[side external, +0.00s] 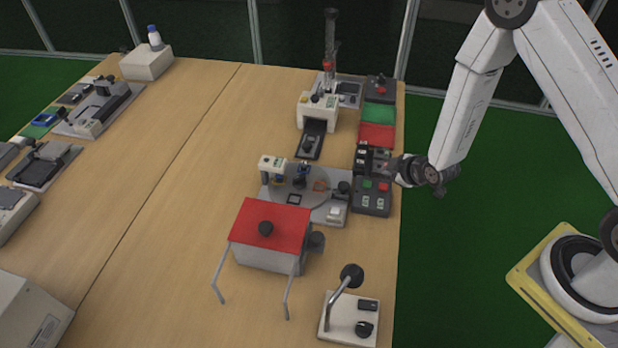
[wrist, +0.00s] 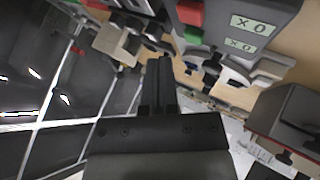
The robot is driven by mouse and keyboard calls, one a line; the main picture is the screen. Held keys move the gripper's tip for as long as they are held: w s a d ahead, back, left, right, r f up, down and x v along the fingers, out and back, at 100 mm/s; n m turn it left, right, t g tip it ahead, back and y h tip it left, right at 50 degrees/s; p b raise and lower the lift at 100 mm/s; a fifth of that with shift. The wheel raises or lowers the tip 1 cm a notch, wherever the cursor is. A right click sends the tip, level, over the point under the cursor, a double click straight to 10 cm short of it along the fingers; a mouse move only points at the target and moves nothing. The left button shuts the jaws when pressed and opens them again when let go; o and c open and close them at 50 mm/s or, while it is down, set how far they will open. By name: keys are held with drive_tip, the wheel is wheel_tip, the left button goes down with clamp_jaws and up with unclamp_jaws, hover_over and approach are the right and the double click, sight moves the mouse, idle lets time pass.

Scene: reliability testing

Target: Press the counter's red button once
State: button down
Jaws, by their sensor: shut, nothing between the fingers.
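The counter (side external: 372,204) is a dark grey box near the table's right edge, with a green button (side external: 367,184), a red button (side external: 383,187) and two small displays. In the wrist view the counter (wrist: 222,22) is at the top right. Its red button (wrist: 189,13) and green button (wrist: 193,35) show there, and both displays seem to read "X 0". My gripper (side external: 384,166) is shut and empty, just behind the counter's button end in the side view. In the wrist view its closed fingertips (wrist: 164,62) point up the picture, left of the buttons and apparently apart from them.
A grey device plate (side external: 325,210) lies left of the counter. Green (side external: 378,113) and red (side external: 377,135) trays and another dark box (side external: 380,88) with a red button stand behind. A red-topped stand (side external: 270,217) is in front. The middle-left tabletop is clear.

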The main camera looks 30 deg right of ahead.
sight(386, 188)
drive_tip(key=shift+r, duration=1.25)
drive_tip(key=shift+r, duration=0.15)
drive_tip(key=s+a+r+m+g, duration=0.2)
drive_tip(key=s+r+m+g, duration=0.4)
drive_tip(key=s+r, duration=0.8)
drive_tip(key=shift+a+r+m+g, duration=0.3)
drive_tip(key=shift+r+m, duration=0.3)
drive_tip(key=shift+m, duration=0.6)
drive_tip(key=shift+s, duration=0.1)
